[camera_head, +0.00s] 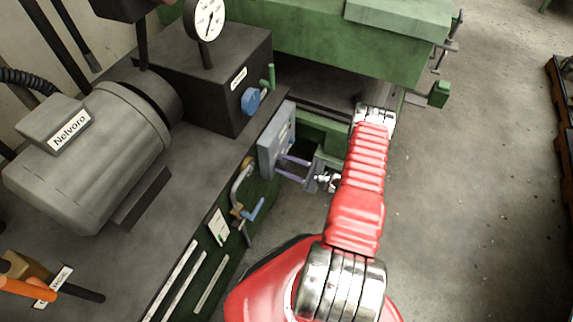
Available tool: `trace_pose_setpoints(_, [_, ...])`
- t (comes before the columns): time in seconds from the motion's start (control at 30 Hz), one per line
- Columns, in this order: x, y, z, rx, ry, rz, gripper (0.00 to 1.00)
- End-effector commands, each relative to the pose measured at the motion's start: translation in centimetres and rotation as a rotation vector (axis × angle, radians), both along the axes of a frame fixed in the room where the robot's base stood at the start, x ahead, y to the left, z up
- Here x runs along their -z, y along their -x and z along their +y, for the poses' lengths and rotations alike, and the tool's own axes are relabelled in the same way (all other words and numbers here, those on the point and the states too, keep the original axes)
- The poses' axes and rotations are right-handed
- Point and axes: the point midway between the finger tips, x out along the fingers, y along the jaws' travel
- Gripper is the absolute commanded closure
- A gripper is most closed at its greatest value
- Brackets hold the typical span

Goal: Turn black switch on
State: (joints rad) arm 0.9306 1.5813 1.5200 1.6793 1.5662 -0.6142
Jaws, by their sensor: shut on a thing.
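A grey switch box (268,150) is mounted on the side of the green machine cabinet, near the middle of the camera_head view. My gripper (280,166) reaches in from the right, with its two purple fingers at the lower part of the box's front face. The fingers are shut on the switch there, with a gap between them. The black switch itself is too small and too covered by the fingertips to make out, so its position cannot be told.
A blue knob (251,101) and a green lever (271,75) are on the dark block above the box. A blue-handled valve (252,209) sits just below left. A grey motor (88,155) stands at left. A green machine bed (330,45) lies behind.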

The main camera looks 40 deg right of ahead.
Motion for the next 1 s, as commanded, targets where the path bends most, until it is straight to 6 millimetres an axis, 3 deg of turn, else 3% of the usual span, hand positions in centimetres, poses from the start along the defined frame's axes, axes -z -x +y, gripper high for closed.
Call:
trace_pose_setpoints(0.1, [-0.02, 0.0, -0.03, 0.0, 0.0, 0.0, 0.84])
trace_pose_setpoints(0.57, [-0.07, -0.04, -0.16, 0.003, -0.065, 0.037, 0.84])
trace_pose_setpoints(1.0, [-0.15, -0.09, -0.17, 0.001, -0.346, 0.201, 0.84])
